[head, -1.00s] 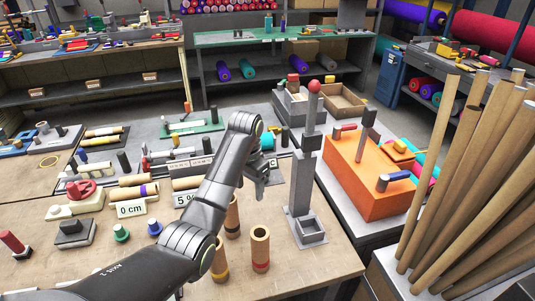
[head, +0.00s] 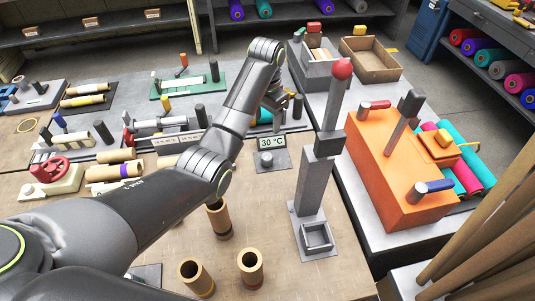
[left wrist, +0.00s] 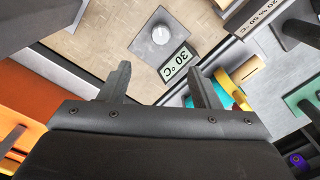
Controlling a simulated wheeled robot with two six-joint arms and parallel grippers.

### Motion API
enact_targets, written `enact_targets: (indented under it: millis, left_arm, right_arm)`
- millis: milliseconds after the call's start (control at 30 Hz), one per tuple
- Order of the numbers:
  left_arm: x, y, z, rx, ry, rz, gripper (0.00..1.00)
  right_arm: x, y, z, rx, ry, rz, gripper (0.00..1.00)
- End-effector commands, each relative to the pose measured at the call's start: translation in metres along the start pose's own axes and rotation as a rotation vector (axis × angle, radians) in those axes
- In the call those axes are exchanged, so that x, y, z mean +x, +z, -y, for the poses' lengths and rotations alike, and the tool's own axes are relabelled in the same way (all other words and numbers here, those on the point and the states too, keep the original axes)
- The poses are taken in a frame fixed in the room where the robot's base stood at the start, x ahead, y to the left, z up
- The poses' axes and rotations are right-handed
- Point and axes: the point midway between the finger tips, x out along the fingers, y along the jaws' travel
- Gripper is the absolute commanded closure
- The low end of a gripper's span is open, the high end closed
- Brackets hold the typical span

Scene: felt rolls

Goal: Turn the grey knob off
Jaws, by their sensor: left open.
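The grey knob (head: 267,159) is a small round dial on a grey plate beside a display reading 30 °C (head: 272,142). It stands on the wooden table, left of the grey post. In the left wrist view the knob (left wrist: 160,35) has a pale pointer mark and lies beyond the fingers, apart from them, with the display (left wrist: 175,62) near it. My left gripper (head: 282,112) is above and behind the knob in the head view; its fingers (left wrist: 160,78) are open and empty. My right gripper is not in view.
A grey post with a red ball top (head: 341,69) stands just right of the knob. An orange box with levers (head: 385,165) is farther right. Upright cardboard tubes (head: 250,266) stand in front. A red valve wheel (head: 48,168) is at left. Table around the knob's front is clear.

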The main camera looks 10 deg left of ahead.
Motion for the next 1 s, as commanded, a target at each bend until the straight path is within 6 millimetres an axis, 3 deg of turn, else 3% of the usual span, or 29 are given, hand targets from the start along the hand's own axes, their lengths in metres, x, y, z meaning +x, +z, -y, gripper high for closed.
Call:
enact_targets:
  millis: [33,200,433,633,800,1000]
  left_arm:
    - [0.013,0.000,0.000,0.000,0.000,0.000,0.43]
    - [0.045,0.001,-0.001,0.000,0.002,0.003,0.43]
    - [0.090,0.001,0.000,-0.001,0.002,0.004,0.43]
    - [0.130,0.001,-0.001,0.001,0.002,0.003,0.43]
    - [0.149,0.000,0.000,0.001,0.001,0.001,0.43]
    - [0.157,0.000,0.000,0.001,0.000,0.000,0.43]
  right_arm:
    - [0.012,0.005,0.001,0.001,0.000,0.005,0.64]
    - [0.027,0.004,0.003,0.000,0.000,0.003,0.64]
    - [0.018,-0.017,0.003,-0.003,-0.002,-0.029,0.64]
    - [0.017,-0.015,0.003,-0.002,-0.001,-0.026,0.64]
    - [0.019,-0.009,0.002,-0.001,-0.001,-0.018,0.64]
    - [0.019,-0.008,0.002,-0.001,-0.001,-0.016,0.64]
